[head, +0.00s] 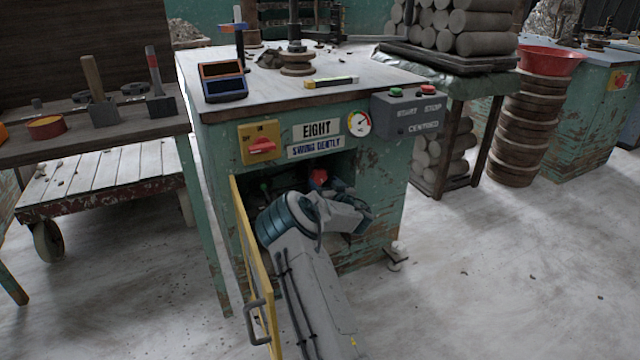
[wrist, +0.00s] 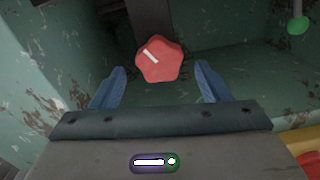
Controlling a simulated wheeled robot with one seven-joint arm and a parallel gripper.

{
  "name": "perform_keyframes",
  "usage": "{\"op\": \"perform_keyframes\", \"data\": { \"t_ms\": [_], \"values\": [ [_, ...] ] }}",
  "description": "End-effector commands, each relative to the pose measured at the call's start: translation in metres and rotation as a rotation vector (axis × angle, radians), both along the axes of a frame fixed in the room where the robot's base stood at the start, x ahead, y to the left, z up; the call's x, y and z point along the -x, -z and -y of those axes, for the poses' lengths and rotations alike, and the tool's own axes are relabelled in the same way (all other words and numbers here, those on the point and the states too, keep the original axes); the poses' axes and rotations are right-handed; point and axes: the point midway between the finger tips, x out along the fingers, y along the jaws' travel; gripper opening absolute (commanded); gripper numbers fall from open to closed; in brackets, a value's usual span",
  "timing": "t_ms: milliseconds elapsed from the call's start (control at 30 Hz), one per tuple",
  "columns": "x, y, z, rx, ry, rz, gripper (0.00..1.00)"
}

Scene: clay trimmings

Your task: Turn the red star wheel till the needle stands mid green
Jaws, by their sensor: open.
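The red star wheel (wrist: 158,60) shows in the wrist view, with a white mark on its face pointing to the upper left. It also shows inside the cabinet opening in the head view (head: 318,177), partly hidden by my arm. My gripper (wrist: 160,82) is open, one blue finger to each side of the wheel and a little short of it; I cannot tell whether they touch. The round gauge (head: 359,123) with the needle is on the green cabinet's front, with coloured bands; the needle's exact place is too small to read.
A yellow-edged door (head: 256,270) stands open left of my arm. A green-knobbed lever (wrist: 297,25) is inside the cabinet, right in the wrist view. A red switch (head: 262,146) and a grey button box (head: 408,112) sit on the cabinet front. Walls close in around the opening.

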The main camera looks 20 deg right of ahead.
Motion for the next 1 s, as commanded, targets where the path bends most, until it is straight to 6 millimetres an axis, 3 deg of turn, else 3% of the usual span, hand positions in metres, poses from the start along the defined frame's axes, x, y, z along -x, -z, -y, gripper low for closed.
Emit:
{"op": "perform_keyframes", "data": {
  "t_ms": [300,733,900,1000],
  "values": [
    [-0.035,0.002,-0.001,0.001,0.0,-0.001,0.7],
    [-0.041,0.0,-0.002,-0.001,0.001,0.0,0.7],
    [-0.041,0.0,-0.002,-0.001,0.0,0.0,0.25],
    [-0.041,0.0,-0.002,0.0,0.0,0.0,0.25]
  ]
}}
